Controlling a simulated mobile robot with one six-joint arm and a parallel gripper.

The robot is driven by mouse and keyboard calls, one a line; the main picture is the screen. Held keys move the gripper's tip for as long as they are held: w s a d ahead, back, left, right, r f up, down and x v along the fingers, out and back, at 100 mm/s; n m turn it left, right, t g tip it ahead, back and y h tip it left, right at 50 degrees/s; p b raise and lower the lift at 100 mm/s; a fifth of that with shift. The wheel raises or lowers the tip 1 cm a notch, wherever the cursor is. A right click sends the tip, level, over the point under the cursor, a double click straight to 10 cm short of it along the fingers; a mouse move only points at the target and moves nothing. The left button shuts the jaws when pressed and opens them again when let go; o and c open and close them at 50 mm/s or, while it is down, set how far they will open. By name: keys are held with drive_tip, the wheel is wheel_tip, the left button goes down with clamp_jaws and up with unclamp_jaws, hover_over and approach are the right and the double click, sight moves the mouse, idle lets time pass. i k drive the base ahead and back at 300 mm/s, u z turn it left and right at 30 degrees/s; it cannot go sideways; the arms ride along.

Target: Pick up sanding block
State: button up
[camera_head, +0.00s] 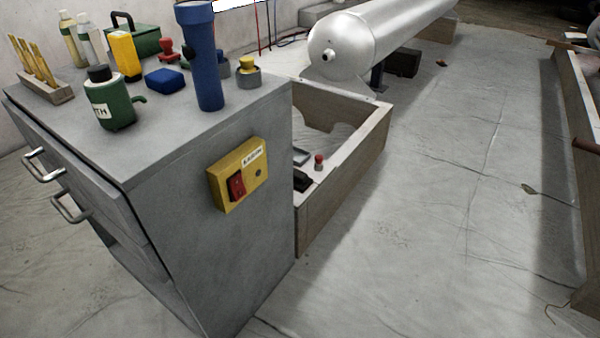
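A small blue block (165,79) with rounded edges lies on top of the grey cabinet (150,130), and it looks most like the sanding block. I cannot confirm this from its looks alone. It sits behind and left of a tall blue cylinder (204,60) and right of a green can (108,103). Nothing rests on it. My gripper is not in view.
A yellow tin (125,55), a red-handled item (167,50), bottles (71,39) and a wooden rack (45,88) crowd the cabinet top. A yellow switch box (238,174) juts from its side. A wooden crate (345,185) stands behind. Sheeted floor (440,220) is clear at right.

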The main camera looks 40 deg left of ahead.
sight(301, 181)
drive_tip(key=i, duration=0.85)
drive_tip(key=z, duration=0.95)
drive_tip(key=k, duration=0.1)
drive_tip(key=u, duration=3.25)
